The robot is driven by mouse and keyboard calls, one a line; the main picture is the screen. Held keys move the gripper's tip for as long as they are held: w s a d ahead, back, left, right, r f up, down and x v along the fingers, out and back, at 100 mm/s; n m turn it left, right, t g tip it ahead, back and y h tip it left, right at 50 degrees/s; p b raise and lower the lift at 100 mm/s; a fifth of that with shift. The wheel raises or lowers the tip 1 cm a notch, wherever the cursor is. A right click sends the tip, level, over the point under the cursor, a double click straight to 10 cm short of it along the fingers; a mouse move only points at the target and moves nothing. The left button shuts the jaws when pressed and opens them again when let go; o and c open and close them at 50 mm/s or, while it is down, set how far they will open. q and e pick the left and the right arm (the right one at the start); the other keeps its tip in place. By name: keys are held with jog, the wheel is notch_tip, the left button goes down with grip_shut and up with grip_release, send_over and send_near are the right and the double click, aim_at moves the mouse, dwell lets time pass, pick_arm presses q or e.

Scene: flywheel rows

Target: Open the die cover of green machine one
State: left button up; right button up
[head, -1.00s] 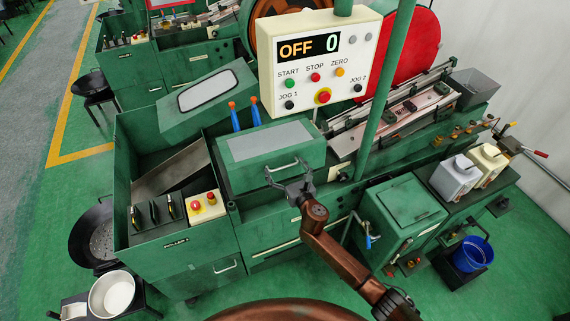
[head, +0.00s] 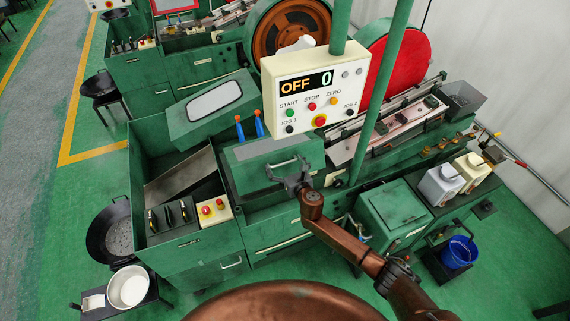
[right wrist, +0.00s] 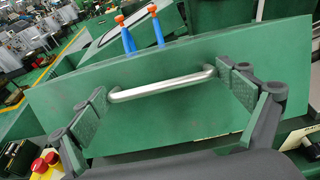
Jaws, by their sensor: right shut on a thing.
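The green machine in front has a boxy green die cover (head: 240,176) with a grey panel on top and a metal bar handle on its front. My right gripper (head: 291,176) is at this handle, its arm coming up from the lower right. In the right wrist view the cover's green face (right wrist: 180,125) fills the middle. The silver handle (right wrist: 160,85) lies between the two fingers of the gripper, which is shut on it, a finger at each end. The cover's far edge and hinge are hidden. My left gripper is not in view.
A control panel (head: 300,92) reading OFF 0 hangs above the cover from a green post (head: 376,95). Two blue-and-orange levers (head: 258,124) stand just behind the cover. A chute bin is at its left, a green cabinet (head: 393,215) at its right.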

aim_at(283, 151)
jog(key=shift+w+a+r+p, duration=0.1)
jog(key=shift+w+r+p, duration=0.25)
jog(key=shift+r+p, duration=0.4)
jog(key=shift+w+r+p, duration=0.4)
jog(key=shift+r+p, duration=0.05)
jog(key=shift+r, duration=0.6)
jog(key=shift+w+a+r+p, duration=0.1)
jog(key=shift+w+r+p, duration=0.25)
jog(key=shift+r+p, duration=0.4)
jog(key=shift+r, duration=0.15)
jog(key=o, duration=1.4)
jog(key=shift+c, duration=0.2)
jog(key=shift+s, duration=0.2)
jog(key=v, duration=1.1)
jog(key=shift+s+d, duration=0.25)
jog(key=shift+s, duration=0.15)
